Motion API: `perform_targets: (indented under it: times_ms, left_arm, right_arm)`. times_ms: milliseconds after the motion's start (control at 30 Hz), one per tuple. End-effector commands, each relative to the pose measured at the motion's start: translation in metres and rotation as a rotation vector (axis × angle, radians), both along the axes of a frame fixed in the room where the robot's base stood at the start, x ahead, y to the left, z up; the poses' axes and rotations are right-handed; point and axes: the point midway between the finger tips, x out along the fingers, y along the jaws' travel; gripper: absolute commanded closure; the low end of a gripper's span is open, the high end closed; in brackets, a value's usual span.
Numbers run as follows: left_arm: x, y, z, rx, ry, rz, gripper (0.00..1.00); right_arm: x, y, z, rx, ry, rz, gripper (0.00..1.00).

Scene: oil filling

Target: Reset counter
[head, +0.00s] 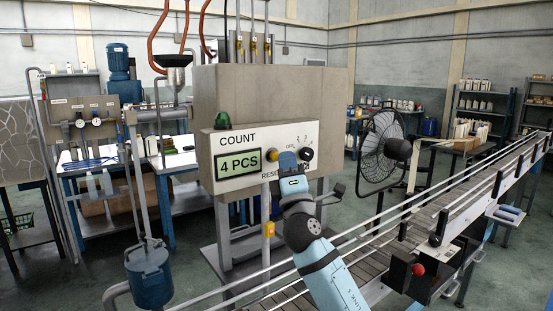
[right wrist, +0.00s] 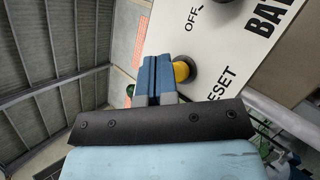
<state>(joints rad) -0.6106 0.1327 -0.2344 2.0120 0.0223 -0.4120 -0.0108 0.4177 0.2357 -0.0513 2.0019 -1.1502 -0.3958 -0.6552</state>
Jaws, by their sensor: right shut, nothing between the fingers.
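The counter panel (head: 232,144) is a white plate on a large grey box. Its green display (head: 238,164) reads "4 PCS" under the word COUNT. My right gripper (head: 288,158) is shut and empty, in front of the panel, and covers part of the RESET lettering. In the right wrist view its blue fingers (right wrist: 155,74) are closed together. A yellow button (right wrist: 182,71) with a dark base sits right beside the fingertips, by the RESET label. I cannot tell whether the fingers touch it. My left gripper is not in view.
A black rotary knob (head: 306,154) is right of my gripper on the panel. A green lamp (head: 222,121) tops the box's ledge. A conveyor (head: 430,208) runs along the right, with a fan (head: 383,150) behind it. A blue canister (head: 149,274) hangs at lower left.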

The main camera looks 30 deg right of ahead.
Motion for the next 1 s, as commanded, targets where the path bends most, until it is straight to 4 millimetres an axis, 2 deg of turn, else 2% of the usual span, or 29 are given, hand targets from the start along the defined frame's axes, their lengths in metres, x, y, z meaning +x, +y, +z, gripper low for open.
perform_targets:
  times_ms: [1000]
  left_arm:
    - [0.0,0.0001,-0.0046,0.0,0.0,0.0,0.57]
  right_arm:
    - [0.009,0.0006,-0.0005,-0.001,0.0,-0.001,1.0]
